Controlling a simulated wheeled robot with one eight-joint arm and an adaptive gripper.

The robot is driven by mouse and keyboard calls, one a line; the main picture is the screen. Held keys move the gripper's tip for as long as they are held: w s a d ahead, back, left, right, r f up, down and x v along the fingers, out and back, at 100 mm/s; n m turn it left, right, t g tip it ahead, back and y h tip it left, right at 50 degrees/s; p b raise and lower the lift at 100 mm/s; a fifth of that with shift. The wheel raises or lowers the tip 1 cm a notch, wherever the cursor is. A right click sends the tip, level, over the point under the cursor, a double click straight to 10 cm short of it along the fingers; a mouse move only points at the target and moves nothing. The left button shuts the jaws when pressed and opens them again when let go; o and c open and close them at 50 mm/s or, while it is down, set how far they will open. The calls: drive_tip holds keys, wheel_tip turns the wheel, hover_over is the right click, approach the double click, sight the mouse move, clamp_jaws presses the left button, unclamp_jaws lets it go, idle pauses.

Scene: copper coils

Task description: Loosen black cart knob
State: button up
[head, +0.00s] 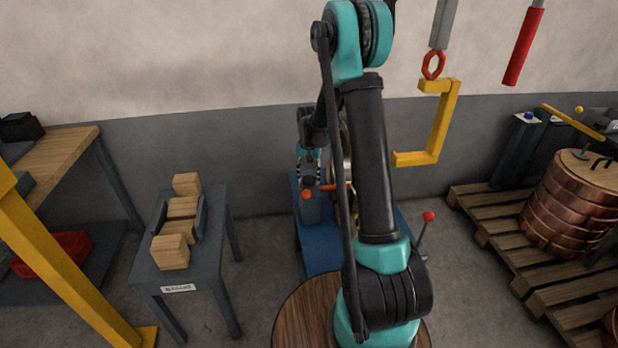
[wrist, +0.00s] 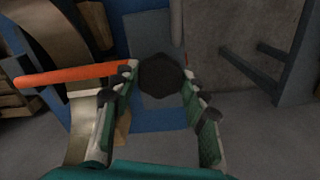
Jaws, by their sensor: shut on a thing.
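The black cart knob (wrist: 161,74) shows in the wrist view as a dark, many-sided disc between my fingertips. My gripper (head: 308,176) points down at the blue cart (head: 322,248) in the head view and is shut on the knob, one finger on each side. In the head view the knob is small and partly hidden by the fingers, above a grey post (head: 311,209) on the cart. I cannot tell how far the knob is turned.
An orange bar (wrist: 75,74) passes close to my left finger in the wrist view. A coil (head: 346,165) stands on the cart, partly behind my arm. A table with wooden blocks (head: 181,207) is left; copper coils (head: 570,205) on a pallet (head: 490,232) are right. A yellow hook (head: 440,125) hangs nearby.

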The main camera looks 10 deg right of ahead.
drive_tip(key=n, duration=0.5)
drive_tip(key=shift+n, duration=0.3)
drive_tip(key=n, duration=0.9)
drive_tip(key=shift+n, duration=2.7)
drive_tip(key=o, duration=1.2)
drive_tip(key=shift+c, duration=0.2)
drive_tip(key=shift+r, duration=0.1)
